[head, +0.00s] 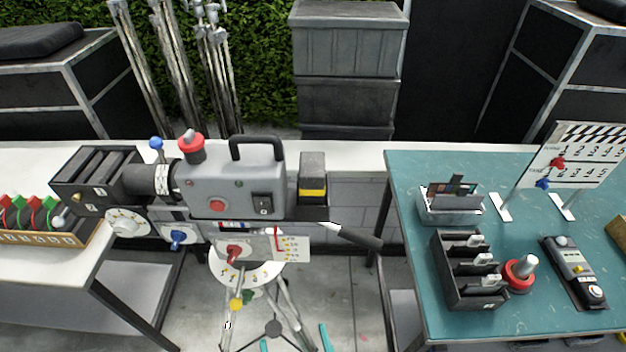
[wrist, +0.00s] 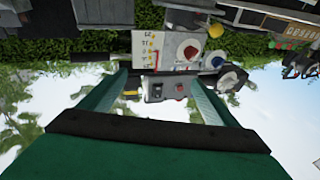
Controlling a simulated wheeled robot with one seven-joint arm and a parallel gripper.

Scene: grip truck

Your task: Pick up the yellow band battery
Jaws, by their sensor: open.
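The yellow band battery (head: 313,190) is a dark upright block with a yellow stripe around its lower part. It sits on the rear ledge at the right end of the grey film camera (head: 232,190). In the wrist view, which looks upside down, a small yellow patch that appears to be the battery's band (wrist: 130,93) shows beside the left finger. My gripper (wrist: 160,82) is open and empty, its green fingers spread wide with the camera body showing between and beyond them. Two teal tips at the bottom edge of the head view look like my fingers, well below the battery.
A handle (head: 355,236) sticks out right of the camera's ledge. The teal table (head: 400,180) at right holds a metal bin (head: 450,208), a dark slotted rack (head: 468,270) and a clapperboard (head: 575,160). Grey cases (head: 348,45) stand behind. Space above the battery is clear.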

